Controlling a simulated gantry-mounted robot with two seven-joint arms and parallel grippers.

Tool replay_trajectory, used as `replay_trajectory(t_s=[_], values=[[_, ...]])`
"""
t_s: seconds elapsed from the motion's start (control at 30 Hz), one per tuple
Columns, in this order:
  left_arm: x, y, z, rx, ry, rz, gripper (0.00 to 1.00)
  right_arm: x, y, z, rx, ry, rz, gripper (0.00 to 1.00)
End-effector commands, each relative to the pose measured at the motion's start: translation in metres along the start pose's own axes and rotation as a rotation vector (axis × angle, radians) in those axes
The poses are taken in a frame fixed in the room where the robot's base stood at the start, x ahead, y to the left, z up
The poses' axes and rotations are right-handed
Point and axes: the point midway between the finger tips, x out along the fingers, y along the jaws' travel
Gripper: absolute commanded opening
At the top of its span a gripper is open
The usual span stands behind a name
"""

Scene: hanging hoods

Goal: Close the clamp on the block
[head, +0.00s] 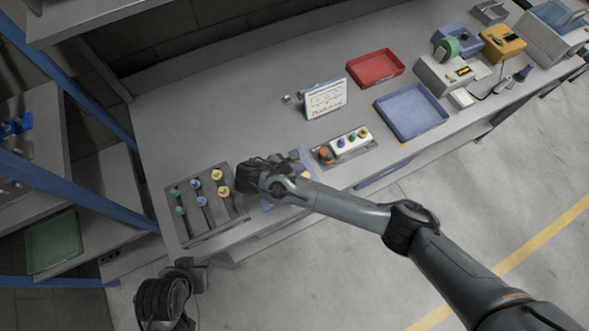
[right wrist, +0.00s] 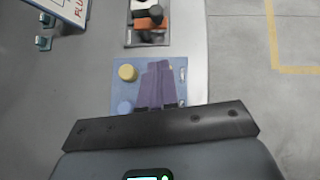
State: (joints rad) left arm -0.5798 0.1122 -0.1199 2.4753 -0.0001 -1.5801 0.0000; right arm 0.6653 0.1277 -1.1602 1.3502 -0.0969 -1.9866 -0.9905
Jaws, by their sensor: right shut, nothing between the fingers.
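The orange clamp (head: 326,154) with a dark knob stands at the block's left end. The clamp also shows at the top of the right wrist view (right wrist: 153,24), where the block is partly cut off. I cannot tell the clamp's lever position. My right gripper (head: 264,177) is shut and empty, over the blue board left of the clamp and apart from it. My left gripper (head: 194,272) is low at the left, off the bench; its jaws are unclear.
The blue board (right wrist: 122,75) bears a yellow and a blue round piece. A knob rack (head: 207,222) lies left of my right gripper. A white sign (head: 325,98) stands behind the clamp. Red (head: 376,68) and blue (head: 412,111) trays lie beyond. The bench's back left is clear.

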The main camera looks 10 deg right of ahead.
Motion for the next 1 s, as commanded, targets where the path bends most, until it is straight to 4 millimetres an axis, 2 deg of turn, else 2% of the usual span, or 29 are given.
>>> replay_trajectory(t_s=[0.2, 0.33, 0.4, 0.63, 1.0], values=[[-0.006, -0.001, -0.002, 0.004, 0.004, -0.003, 0.43, 0.043, -0.002, 0.003, -0.001, -0.004, -0.005, 0.00], [-0.006, -0.002, -0.002, 0.008, 0.004, -0.006, 0.43, 0.066, -0.001, 0.003, 0.000, -0.003, -0.004, 0.00], [-0.010, -0.003, -0.003, 0.010, 0.003, -0.008, 0.43, 0.073, -0.001, 0.011, 0.002, -0.002, -0.003, 0.00], [-0.013, -0.003, -0.004, 0.013, 0.003, -0.010, 0.43, 0.089, -0.001, 0.025, 0.001, -0.002, -0.003, 0.00], [-0.013, -0.001, -0.004, 0.005, 0.004, -0.004, 0.43, 0.094, -0.001, 0.029, 0.001, -0.001, -0.002, 0.00]])
